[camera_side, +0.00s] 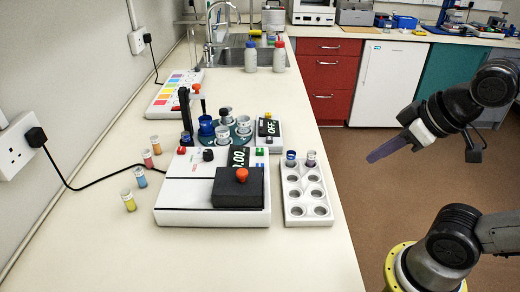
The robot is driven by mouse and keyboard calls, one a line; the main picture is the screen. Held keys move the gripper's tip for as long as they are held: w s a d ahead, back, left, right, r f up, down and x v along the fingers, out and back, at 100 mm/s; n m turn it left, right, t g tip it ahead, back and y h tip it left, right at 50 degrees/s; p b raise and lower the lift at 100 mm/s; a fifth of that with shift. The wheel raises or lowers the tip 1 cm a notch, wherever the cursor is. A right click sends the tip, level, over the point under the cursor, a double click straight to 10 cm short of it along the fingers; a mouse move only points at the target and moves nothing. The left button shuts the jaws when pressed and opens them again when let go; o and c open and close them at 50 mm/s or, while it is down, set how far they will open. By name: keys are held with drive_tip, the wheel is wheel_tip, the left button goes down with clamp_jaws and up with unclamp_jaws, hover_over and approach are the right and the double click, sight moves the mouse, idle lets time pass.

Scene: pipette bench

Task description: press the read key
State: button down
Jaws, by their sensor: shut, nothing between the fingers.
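A white instrument (177,200) stands on the bench with a dark lid block (228,192) that carries an orange knob. Its display (239,156) ends in .00 and is partly hidden by the knob. A green key (261,151) sits at the right of the display and a red key (182,150) at the far left. A dark round knob (208,155) is between them. I cannot read which key is marked read. My gripper (377,155) is shut and empty, in the air over the floor right of the bench, well apart from the instrument.
A white rack (293,208) with two capped vials stands right of the instrument. Behind are a carousel of vials (227,124) and a unit showing OFF (269,128). Several coloured cups (128,201) and a black cable lie at the left. The front of the bench is clear.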

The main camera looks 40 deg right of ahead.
drive_tip(key=w+d+r+n+t, duration=0.1)
drive_tip(key=w+r+n+t, duration=0.1)
drive_tip(key=w+r, duration=0.55)
drive_tip(key=n, duration=0.6)
hover_over(260, 152)
wheel_tip(260, 152, down, 8)
drive_tip(key=shift+s+d+t, duration=0.3)
drive_tip(key=shift+d, duration=0.05)
drive_tip(key=shift+f, duration=0.1)
drive_tip(key=shift+f, duration=4.3)
drive_tip(key=shift+f, duration=0.4)
